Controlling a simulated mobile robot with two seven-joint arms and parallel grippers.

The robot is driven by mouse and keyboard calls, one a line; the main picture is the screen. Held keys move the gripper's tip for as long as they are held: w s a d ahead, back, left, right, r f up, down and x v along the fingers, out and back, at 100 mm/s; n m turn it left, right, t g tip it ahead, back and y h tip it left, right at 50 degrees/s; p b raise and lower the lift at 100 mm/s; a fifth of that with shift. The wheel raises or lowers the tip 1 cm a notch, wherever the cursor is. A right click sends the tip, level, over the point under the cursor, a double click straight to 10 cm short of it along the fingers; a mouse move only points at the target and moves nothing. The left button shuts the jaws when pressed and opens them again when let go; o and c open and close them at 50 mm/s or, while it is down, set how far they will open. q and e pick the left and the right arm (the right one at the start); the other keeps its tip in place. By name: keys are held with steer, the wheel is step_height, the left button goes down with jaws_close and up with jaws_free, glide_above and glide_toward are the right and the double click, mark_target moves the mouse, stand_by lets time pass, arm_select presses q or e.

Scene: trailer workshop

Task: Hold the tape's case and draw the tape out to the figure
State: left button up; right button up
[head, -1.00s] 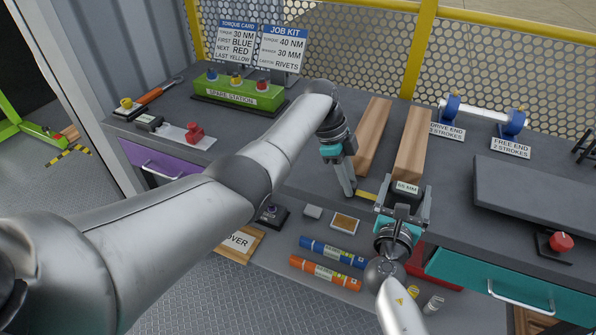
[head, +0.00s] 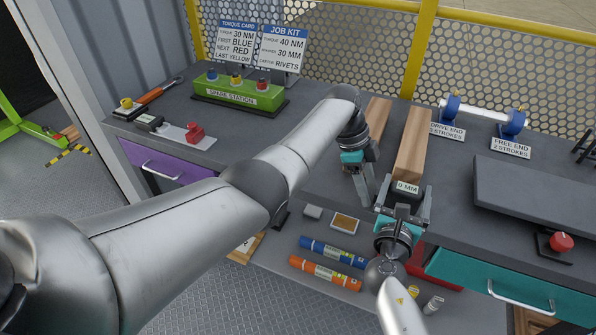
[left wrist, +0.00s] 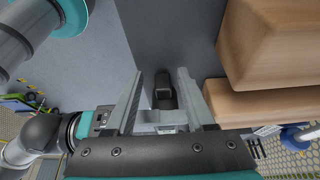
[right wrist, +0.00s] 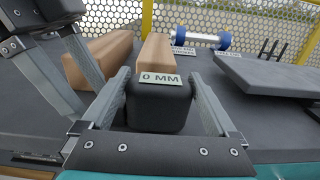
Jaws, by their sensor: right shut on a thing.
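The dark tape case (right wrist: 157,108) is between the fingers of my right gripper (right wrist: 165,100), with a pale display reading 0 MM on top. In the head view, my right gripper (head: 403,205) is shut on the case (head: 406,198) at the bench's front edge. No drawn-out tape shows. My left gripper (head: 367,188) is just left of the case, fingers pointing down and apart. In the left wrist view its fingers (left wrist: 163,95) are spread, with a dark piece between them that I cannot identify. The job kit card (head: 284,48) has a line reading 30 MM.
Two wooden blocks (head: 411,145) lie behind the case. A grey slab (head: 530,195) and a red button (head: 561,242) are to the right. Blue and orange tubes (head: 325,272) lie on a lower shelf. The green spare station (head: 238,93) stands at back left.

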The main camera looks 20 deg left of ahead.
arm_select(q)
steer(key=shift+o, duration=0.3)
steer(key=shift+w+r, duration=0.1)
steer(key=shift+a+r, duration=0.15)
steer(key=shift+r, duration=0.1)
arm_select(e)
steer(key=o, duration=1)
steer(key=shift+c, duration=0.2)
arm_select(q)
steer(key=v, duration=1.1)
steer(key=shift+a+r, duration=0.1)
steer(key=shift+r, duration=0.1)
arm_select(e)
steer(key=shift+r, duration=0.15)
step_height(320, 180, up, 9)
steer(key=p, duration=0.9)
arm_select(q)
step_height(320, 180, up, 9)
steer(key=shift+f, duration=0.2)
